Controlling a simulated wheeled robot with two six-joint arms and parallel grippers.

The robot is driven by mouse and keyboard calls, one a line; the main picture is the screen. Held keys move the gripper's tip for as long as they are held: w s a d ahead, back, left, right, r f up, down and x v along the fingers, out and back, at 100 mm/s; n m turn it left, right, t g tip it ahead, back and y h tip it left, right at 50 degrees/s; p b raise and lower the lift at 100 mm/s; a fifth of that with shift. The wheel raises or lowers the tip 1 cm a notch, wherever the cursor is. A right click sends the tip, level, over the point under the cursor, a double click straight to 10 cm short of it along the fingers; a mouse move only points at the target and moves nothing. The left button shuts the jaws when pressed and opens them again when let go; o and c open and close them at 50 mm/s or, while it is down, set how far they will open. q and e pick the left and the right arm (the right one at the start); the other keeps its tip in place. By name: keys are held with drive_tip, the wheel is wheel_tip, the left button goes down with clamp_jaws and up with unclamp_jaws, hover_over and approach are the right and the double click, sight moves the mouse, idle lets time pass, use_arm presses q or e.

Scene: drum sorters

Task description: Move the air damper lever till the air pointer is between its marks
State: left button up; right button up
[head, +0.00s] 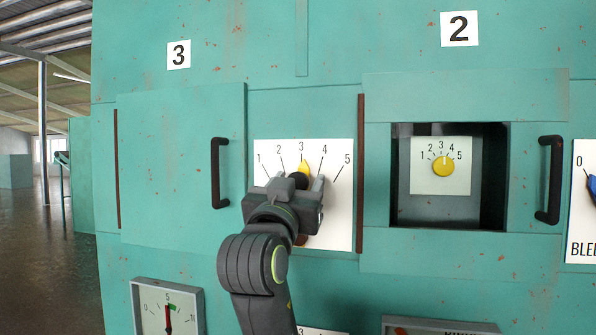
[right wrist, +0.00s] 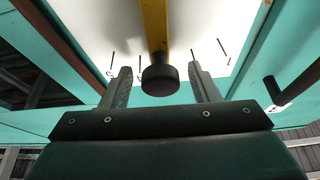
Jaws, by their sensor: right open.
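A yellow lever (head: 304,167) with a black knob (head: 298,181) stands in front of a white plate (head: 342,200) marked 1 to 5. Its upper end shows near the 3. My right gripper (head: 299,184) is open, one finger on each side of the knob. In the right wrist view the knob (right wrist: 160,79) sits between the spread fingers of the gripper (right wrist: 163,85), with visible gaps on both sides. A gauge (head: 148,293) at the lower left has a red pointer (head: 168,318) standing nearly upright by the 5, near a small green mark. Its label is out of view.
A door with a dark handle (head: 217,172) is left of the plate. On the right, a recess holds a yellow knob (head: 443,166) on a 1 to 5 dial, beside another handle (head: 548,180). A blue pointer (head: 592,186) shows at the right edge.

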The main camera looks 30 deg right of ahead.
drive_tip(key=shift+w+d, duration=0.1)
drive_tip(key=shift+w, duration=0.05)
clamp_jaws()
drive_tip(key=shift+s+d+m+b, duration=0.15)
drive_tip(key=shift+s+m+b, duration=0.05)
drive_tip(key=shift+m+b, duration=0.35)
drive_tip(key=shift+s+d+f+m+g, duration=0.1)
drive_tip(key=shift+s+d+m+g, duration=0.05)
drive_tip(key=shift+m+g, duration=0.15)
drive_tip(key=shift+s+d+b, duration=0.1)
drive_tip(key=shift+b, duration=0.2)
unclamp_jaws()
